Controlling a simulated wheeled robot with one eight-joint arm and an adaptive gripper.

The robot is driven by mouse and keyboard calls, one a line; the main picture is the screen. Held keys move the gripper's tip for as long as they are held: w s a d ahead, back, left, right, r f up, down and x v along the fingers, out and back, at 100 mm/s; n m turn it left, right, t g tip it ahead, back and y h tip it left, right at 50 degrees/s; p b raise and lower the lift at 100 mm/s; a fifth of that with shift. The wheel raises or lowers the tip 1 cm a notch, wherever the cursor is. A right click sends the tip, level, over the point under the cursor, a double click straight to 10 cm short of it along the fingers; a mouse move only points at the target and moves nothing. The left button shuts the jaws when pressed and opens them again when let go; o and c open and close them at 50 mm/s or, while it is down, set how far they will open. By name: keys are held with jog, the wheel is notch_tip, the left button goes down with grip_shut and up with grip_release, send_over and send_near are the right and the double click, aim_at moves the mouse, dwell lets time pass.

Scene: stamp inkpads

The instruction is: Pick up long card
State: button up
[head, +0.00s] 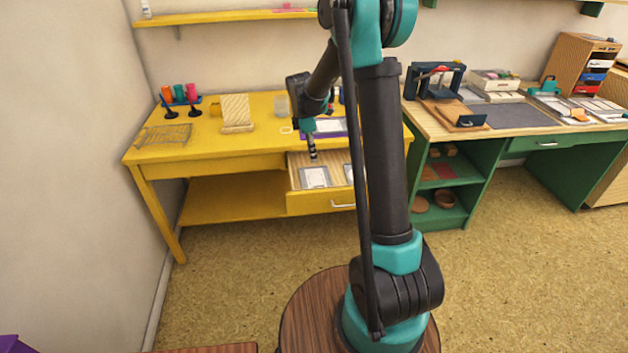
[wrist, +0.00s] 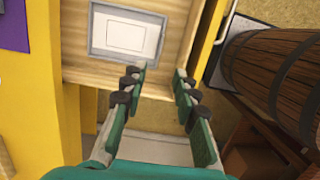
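The open drawer (head: 321,203) of the yellow table holds a grey-framed piece with a white card-like face (head: 314,177); it also shows near the top of the wrist view (wrist: 127,33). A second pale piece (head: 348,172) lies beside it, partly hidden by my arm. Another white sheet (head: 329,125) lies on purple on the tabletop. I cannot tell which of these is the long card. My gripper (head: 313,154) is over the drawer area. In the wrist view, its fingers (wrist: 158,88) are apart with nothing between them, below the framed piece in the picture.
The yellow tabletop (head: 205,135) carries a wire rack (head: 164,136), a striped stand (head: 236,114) and stamps (head: 180,98) at the left. A green desk (head: 470,136) with many items stands to the right. The drawer's yellow front wall (wrist: 207,42) is close to my fingers.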

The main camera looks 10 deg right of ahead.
jog(key=d+f, duration=0.1)
jog(key=f, duration=0.9)
jog(key=d+f, duration=0.1)
jog(key=f, duration=0.5)
jog(key=shift+d, duration=0.3)
jog(key=shift+s, duration=0.1)
grip_shut()
